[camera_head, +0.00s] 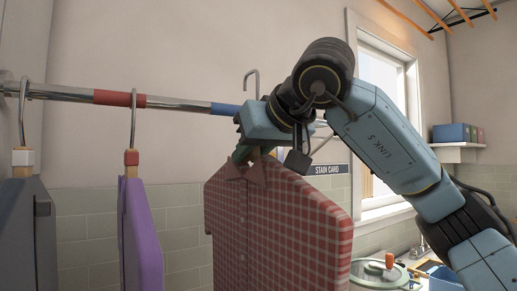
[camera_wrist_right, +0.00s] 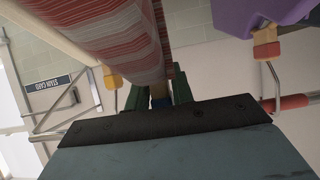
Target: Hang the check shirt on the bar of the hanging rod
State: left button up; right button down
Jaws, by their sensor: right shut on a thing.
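The red check shirt (camera_head: 275,215) hangs upright on its hanger in the middle of the head view, and its striped-looking cloth fills the upper left of the right wrist view (camera_wrist_right: 112,38). My right gripper (camera_head: 248,152) is shut at the collar on the top of the hanger; its green fingers also show in the wrist view (camera_wrist_right: 158,98). A metal hook (camera_head: 251,80) rises above the gripper, higher in the picture than the bar. The hanging rod's bar (camera_head: 180,103) passes behind the gripper, and I cannot tell whether they touch. My left gripper is out of view.
A purple garment (camera_head: 140,235) and a grey garment (camera_head: 25,235) hang on the bar at the left. The bar has a red band (camera_head: 119,98) and a blue band (camera_head: 225,109). A stain card sign (camera_head: 328,169) is on the wall behind. A counter with a green-rimmed pot (camera_head: 380,275) is lower right.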

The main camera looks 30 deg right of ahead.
aim_at(227, 166)
jog(key=shift+w+a+p, duration=0.15)
jog(key=shift+w+p, duration=1)
jog(key=shift+w, duration=3.55)
jog(key=shift+f+b, duration=0.7)
jog(key=shift+f, duration=0.75)
jog(key=c, duration=1.1)
grip_release()
jog(key=shift+s, duration=0.1)
